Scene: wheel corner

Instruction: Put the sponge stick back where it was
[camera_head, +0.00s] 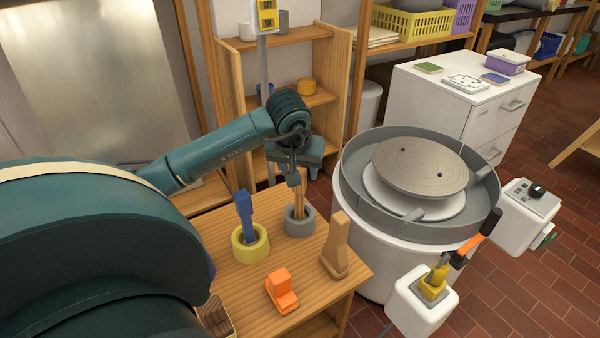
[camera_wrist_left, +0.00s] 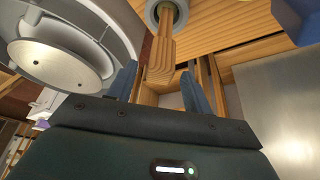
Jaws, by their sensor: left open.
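A wooden stick, which looks like the sponge stick (camera_head: 300,205), stands upright in a grey ring holder (camera_head: 290,226) on the wooden table. In the left wrist view the stick (camera_wrist_left: 159,62) lies between the two fingers of my left gripper (camera_wrist_left: 160,88), and the grey holder (camera_wrist_left: 151,14) is beyond it. My left gripper (camera_head: 294,180) is open at the stick's upper end. Its fingers stand on either side, with gaps visible. The stick's lower end is hidden inside the holder. My right gripper is not in view.
A yellow ring holder (camera_head: 237,252) with a blue tool (camera_head: 245,212) stands left of the grey one. An orange block-like object (camera_head: 281,290) and a wooden piece (camera_head: 337,248) are in front. The pottery wheel (camera_head: 420,165) is on the right.

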